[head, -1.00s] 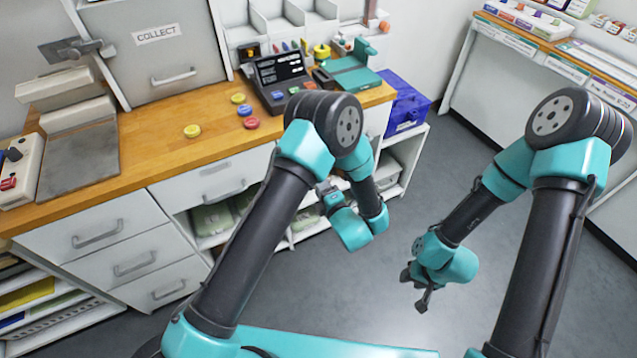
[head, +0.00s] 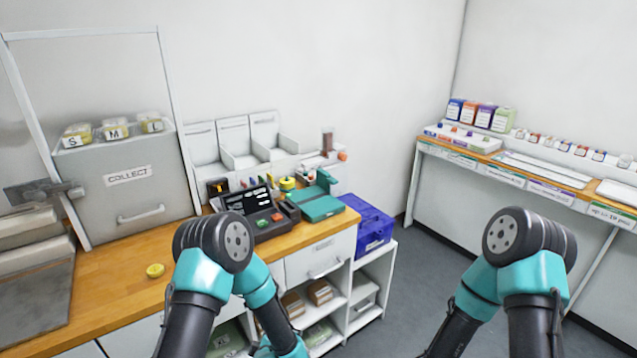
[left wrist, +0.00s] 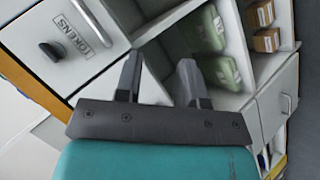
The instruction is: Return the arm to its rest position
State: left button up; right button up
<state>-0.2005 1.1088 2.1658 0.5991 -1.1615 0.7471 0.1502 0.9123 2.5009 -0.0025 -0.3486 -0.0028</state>
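My left arm (head: 216,265) is folded in front of the wooden counter in the head view, its lower end cut off by the bottom edge. My left gripper (left wrist: 160,78) shows in the left wrist view with its two dark fingers apart and nothing between them. It points toward the shelves and drawers under the counter. My right arm (head: 515,265) is bent over the floor at the right, clear of the furniture. My right gripper is below the head view and cannot be seen.
A drawer marked TOKENS (left wrist: 68,42) is near my left gripper. Floor between the furniture is clear.

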pick_arm(q)
jog(key=s+a+f+m+g+h, duration=0.1)
jog(key=s+a+m+g+h, duration=0.2)
jog(key=s, duration=0.7)
jog(key=s+a+f+m+g+h, duration=0.2)
jog(key=s+m+g, duration=0.4)
jog(key=s+m, duration=0.3)
jog(key=shift+s+a+f+m+g+h, duration=0.15)
jog(key=shift+s+a+m+g+h, duration=0.35)
jog(key=shift+a, duration=0.5)
jog(key=shift+w, duration=0.1)
